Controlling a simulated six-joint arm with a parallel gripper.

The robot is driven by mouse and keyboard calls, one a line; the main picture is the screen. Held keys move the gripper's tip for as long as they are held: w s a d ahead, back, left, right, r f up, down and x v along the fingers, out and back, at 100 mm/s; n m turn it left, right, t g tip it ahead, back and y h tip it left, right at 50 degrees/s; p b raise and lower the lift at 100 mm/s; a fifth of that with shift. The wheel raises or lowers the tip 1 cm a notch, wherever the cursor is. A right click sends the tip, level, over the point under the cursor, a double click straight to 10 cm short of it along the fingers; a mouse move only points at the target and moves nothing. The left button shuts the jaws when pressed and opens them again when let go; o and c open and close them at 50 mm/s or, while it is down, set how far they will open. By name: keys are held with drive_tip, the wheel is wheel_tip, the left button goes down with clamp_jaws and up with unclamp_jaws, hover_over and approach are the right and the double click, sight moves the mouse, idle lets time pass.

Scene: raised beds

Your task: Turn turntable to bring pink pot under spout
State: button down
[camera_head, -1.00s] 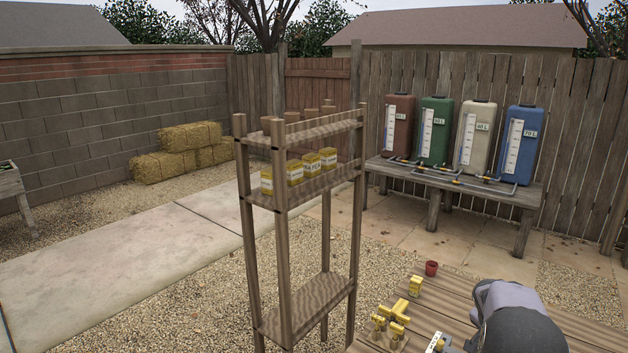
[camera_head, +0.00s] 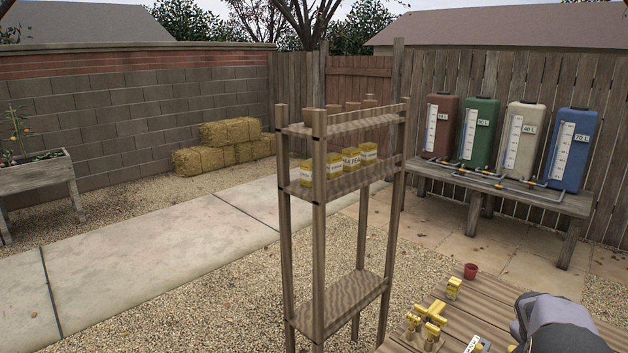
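No turntable, pink pot or spout can be made out in this view. A small red pot (camera_head: 471,271) stands at the far corner of the slatted wooden table (camera_head: 492,297), at the lower right. A grey and black part of my arm covers the table's right side. My gripper's fingers do not show.
Yellow boxes and yellow fittings (camera_head: 432,313) sit on the table near its left edge. A tall wooden shelf (camera_head: 335,295) with yellow packets stands left of it. Several coloured tanks (camera_head: 480,130) with pipes stand on a bench (camera_head: 530,199) behind. A planter (camera_head: 37,176) is far left.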

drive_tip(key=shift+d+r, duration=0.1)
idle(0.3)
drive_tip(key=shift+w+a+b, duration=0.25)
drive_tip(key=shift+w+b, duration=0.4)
drive_tip(key=shift+b, duration=0.3)
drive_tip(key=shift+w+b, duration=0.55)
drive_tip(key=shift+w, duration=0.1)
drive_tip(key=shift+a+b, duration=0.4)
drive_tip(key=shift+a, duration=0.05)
idle(0.5)
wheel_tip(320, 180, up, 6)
drive_tip(key=p, duration=0.3)
drive_tip(key=shift+p, duration=0.35)
